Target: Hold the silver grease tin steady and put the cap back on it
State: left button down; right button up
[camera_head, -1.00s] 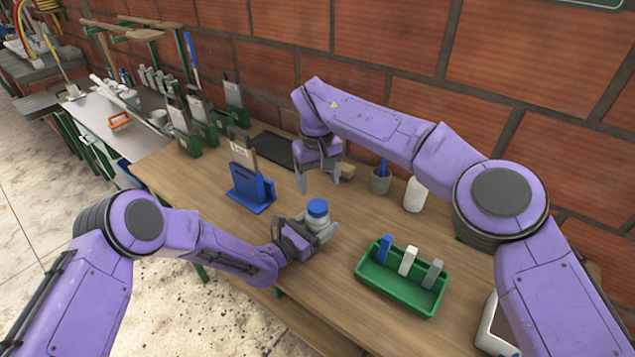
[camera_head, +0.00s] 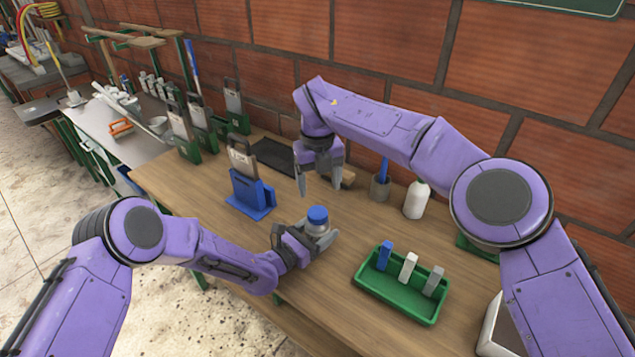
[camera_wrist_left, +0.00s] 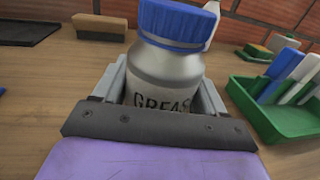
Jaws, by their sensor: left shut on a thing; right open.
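The silver grease tin (camera_wrist_left: 168,78) fills the middle of the left wrist view, upright, with part of its "GREASE" label showing. The blue cap (camera_wrist_left: 178,22) sits on its top; I cannot tell how tightly. In the head view the cap (camera_head: 317,214) hides part of the tin. My left gripper (camera_head: 318,238) is shut on the tin's body, one finger on each side, low over the wooden bench. My right gripper (camera_head: 320,188) is open and empty, fingers pointing down, above and behind the tin and apart from the cap.
A green tray (camera_head: 395,300) with several upright blocks stands right of the tin. A blue stand (camera_head: 250,196) is at its left. The bench between tin and tray is clear.

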aim_at(318, 212)
jog(key=n, duration=0.6)
jog(key=shift+a+f, duration=0.1)
jog(key=n, duration=0.6)
jog(key=shift+s, duration=0.1)
notch_tip(318, 212, down, 8)
jog(key=shift+c, duration=0.3)
